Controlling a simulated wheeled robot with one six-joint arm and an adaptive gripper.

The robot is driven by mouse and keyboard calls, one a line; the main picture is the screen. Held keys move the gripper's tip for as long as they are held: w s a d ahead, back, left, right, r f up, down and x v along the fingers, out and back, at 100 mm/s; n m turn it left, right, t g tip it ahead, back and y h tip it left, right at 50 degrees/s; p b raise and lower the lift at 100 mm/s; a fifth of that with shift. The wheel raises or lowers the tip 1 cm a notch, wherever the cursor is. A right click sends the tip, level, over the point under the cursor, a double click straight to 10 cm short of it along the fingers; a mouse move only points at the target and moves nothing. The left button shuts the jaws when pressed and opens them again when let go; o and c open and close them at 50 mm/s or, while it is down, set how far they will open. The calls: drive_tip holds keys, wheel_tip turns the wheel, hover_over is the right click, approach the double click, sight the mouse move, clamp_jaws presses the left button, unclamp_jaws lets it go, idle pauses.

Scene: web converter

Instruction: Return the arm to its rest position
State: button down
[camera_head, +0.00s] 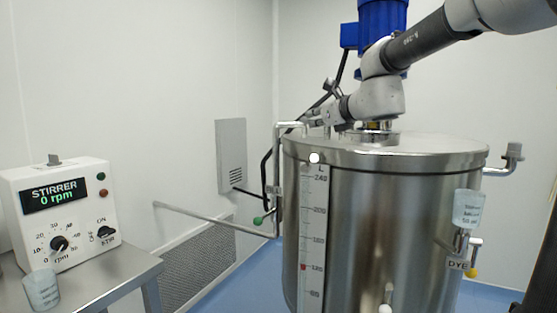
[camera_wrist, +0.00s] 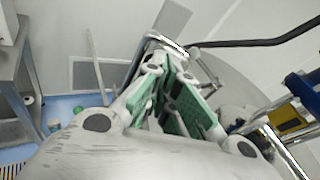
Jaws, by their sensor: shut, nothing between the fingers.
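My arm (camera_head: 385,98) reaches in from the upper right, over the lid of a steel tank (camera_head: 365,220). My gripper (camera_head: 312,117) is at the left end of the arm, above the left rim of the lid. In the wrist view my gripper (camera_wrist: 175,68) shows two grey fingers with green pads, closed with nothing held. A bent steel pipe (camera_head: 278,150) stands at the tank's left edge, close to the fingertips in the picture. I cannot tell whether they touch.
A blue stirrer motor (camera_head: 382,18) stands above the lid, behind my arm. A stirrer control box (camera_head: 60,212) reads 0 rpm on a steel table (camera_head: 100,283) at left, with a small cup (camera_head: 41,290). Another cup (camera_head: 468,208) is at the tank's right front, above a DYE label.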

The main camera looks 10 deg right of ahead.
drive_tip(key=s+f+n+g, duration=0.6)
drive_tip(key=s+f+n, duration=0.65)
drive_tip(key=n, duration=0.45)
drive_tip(key=s+d+f+n+g+h, duration=0.1)
drive_tip(key=s+d+f+n, duration=0.1)
drive_tip(key=s+d+n, duration=0.2)
drive_tip(key=s+d+f+n+g+h, duration=0.2)
drive_tip(key=s+d, duration=0.4)
drive_tip(key=s, duration=0.5)
drive_tip(key=s+d+f+n+g+h, duration=0.1)
drive_tip(key=s+d+f+n+h, duration=0.1)
drive_tip(key=s+d+f+n, duration=0.2)
drive_tip(key=s+d+n, duration=0.1)
drive_tip(key=s+n, duration=0.1)
drive_tip(key=s, duration=0.1)
drive_tip(key=shift+s+d+f+n, duration=0.15)
drive_tip(key=shift+s+f+n, duration=0.15)
drive_tip(key=shift+s, duration=0.1)
drive_tip(key=c, duration=2.2)
unclamp_jaws()
